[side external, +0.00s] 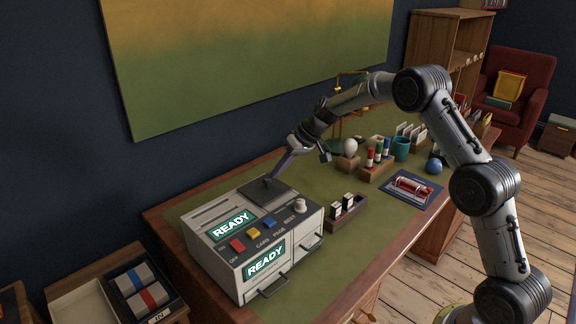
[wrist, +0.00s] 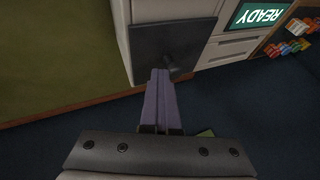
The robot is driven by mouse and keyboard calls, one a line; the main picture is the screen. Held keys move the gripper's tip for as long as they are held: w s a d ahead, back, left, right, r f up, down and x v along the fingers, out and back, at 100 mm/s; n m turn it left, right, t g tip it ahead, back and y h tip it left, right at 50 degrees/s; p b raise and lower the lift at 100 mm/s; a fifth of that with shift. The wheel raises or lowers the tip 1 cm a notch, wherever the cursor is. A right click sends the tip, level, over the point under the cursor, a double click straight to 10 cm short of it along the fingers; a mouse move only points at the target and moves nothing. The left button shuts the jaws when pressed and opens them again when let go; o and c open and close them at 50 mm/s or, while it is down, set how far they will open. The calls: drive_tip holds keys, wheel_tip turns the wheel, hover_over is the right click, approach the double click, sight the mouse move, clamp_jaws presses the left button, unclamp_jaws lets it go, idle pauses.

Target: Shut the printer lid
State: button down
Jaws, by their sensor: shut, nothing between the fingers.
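The printer (side external: 228,268) is a pale grey box on the desk with lit READY panels and coloured buttons. Its dark square lid (side external: 282,194) lies about flat on the rear right of the top, with a small dark knob; I cannot tell if it sits fully flush. In the wrist view the lid (wrist: 150,45) is a dark plate with the knob (wrist: 172,66) beside my fingertips. My gripper (side external: 276,177) is shut and empty, its purple fingers pointing down at the lid's far edge by the knob. In the wrist view my gripper (wrist: 160,73) overlaps the lid's edge; contact is unclear.
A small wooden box (side external: 346,213) with black-and-white items stands right of the printer. Stamps (side external: 377,160), a white bulb-shaped item (side external: 350,146) and a teal cup (side external: 401,148) stand farther back. The green desktop (side external: 312,275) in front is clear. A wall rises behind the desk.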

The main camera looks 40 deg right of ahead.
drive_tip(key=shift+a, duration=0.45)
drive_tip(key=shift+d, duration=0.1)
